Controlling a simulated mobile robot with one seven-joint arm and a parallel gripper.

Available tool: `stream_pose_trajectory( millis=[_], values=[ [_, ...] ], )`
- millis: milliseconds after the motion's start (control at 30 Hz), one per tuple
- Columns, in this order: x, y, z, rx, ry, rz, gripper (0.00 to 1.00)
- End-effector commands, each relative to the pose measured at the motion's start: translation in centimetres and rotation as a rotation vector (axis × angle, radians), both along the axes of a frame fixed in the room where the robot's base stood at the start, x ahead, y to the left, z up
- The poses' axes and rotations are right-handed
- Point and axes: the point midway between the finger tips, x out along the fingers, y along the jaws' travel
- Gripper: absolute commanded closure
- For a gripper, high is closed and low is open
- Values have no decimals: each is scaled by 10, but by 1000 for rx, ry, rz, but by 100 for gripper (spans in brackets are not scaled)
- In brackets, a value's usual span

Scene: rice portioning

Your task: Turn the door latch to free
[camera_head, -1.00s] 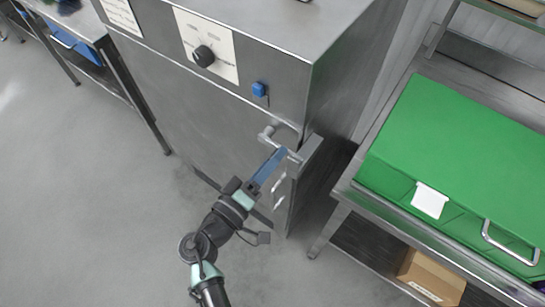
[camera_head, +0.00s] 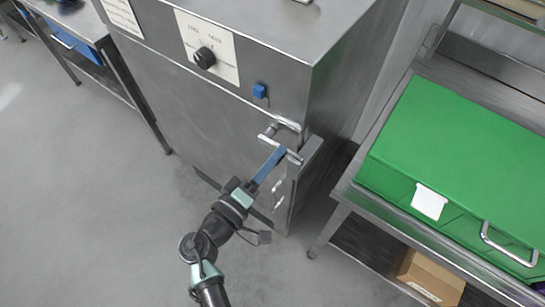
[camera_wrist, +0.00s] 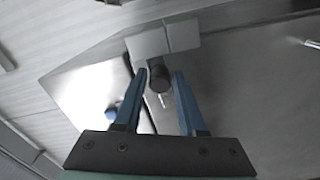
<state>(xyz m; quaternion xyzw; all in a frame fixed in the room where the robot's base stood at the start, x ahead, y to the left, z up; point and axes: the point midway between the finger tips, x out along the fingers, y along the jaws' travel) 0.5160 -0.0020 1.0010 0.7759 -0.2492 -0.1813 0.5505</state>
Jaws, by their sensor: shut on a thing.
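The door latch (camera_head: 268,137) is a grey metal lever at the upper right of the steel cabinet's front, close to the door edge. My gripper (camera_head: 281,153) reaches up to it from below, with its blue fingers at the lever's right end. The latch's pale block (camera_wrist: 165,39) shows just beyond the fingertips. The fingers partly hide the contact in the head view.
The steel cabinet (camera_head: 180,110) has a black dial (camera_head: 204,58) and a blue switch (camera_head: 260,90) above the latch. A steel table (camera_head: 340,195) with a green box (camera_head: 460,150) stands close on the right. Open floor (camera_head: 90,220) lies to the left.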

Motion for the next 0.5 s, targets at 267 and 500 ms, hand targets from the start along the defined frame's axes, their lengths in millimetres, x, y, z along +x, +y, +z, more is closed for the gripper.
stream_pose_trajectory(
  millis=[267,500],
  values=[
    [3,1,20,-140,83,-6,100],
    [6,4,29,-290,191,-6,100]
  ],
)
